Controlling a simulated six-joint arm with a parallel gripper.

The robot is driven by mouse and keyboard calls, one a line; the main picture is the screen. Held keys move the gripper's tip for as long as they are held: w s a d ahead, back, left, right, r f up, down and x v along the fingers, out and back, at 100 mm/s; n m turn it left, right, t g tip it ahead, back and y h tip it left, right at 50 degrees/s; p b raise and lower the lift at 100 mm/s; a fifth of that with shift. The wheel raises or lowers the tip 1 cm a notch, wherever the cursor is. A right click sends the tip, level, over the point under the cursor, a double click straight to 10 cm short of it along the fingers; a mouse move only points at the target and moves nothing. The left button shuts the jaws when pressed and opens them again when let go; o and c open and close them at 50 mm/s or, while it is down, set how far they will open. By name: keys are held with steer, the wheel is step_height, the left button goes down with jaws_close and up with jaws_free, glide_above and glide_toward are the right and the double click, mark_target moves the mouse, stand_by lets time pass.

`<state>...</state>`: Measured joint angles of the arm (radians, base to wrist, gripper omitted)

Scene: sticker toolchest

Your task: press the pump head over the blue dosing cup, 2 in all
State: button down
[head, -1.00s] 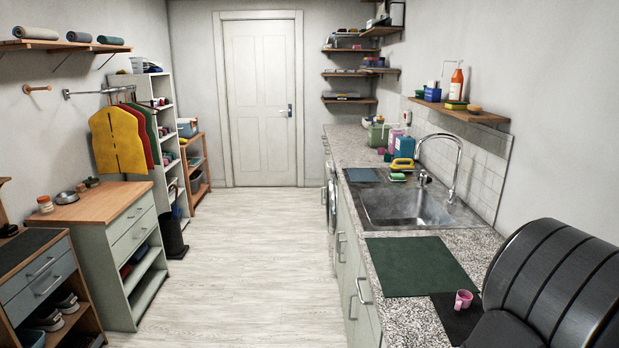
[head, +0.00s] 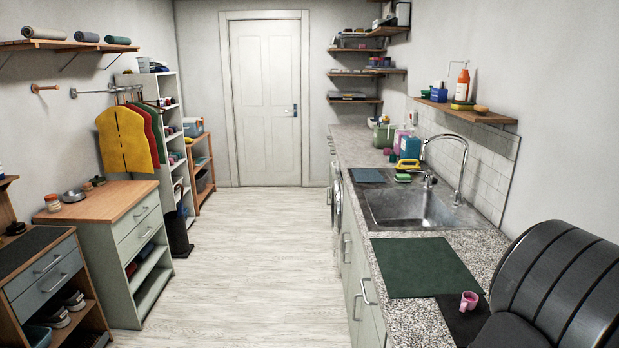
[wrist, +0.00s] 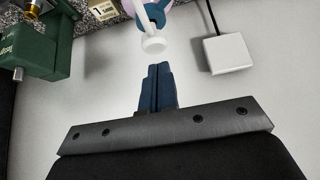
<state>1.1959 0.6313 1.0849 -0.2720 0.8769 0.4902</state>
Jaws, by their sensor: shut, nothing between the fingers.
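My gripper (wrist: 157,90) shows in the wrist view with its blue fingers shut together and nothing between them. A white part with a round end (wrist: 153,44) is just beyond the fingertips, with a blue and pale lilac piece behind it; I cannot tell whether this is a pump head. In the head view an orange bottle with a white pump spout (head: 462,84) stands on the right wall shelf. My gripper is not visible in the head view.
A white square box with a cable (wrist: 224,53) and a green block (wrist: 30,48) flank the fingers.

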steer(key=shift+f, duration=0.2)
stand_by(0.3)
steer(key=shift+f, duration=1.3)
steer(key=shift+r, duration=1.4)
steer(key=shift+f, duration=0.2)
steer(key=shift+f, duration=1.15)
steer(key=shift+r, duration=1.35)
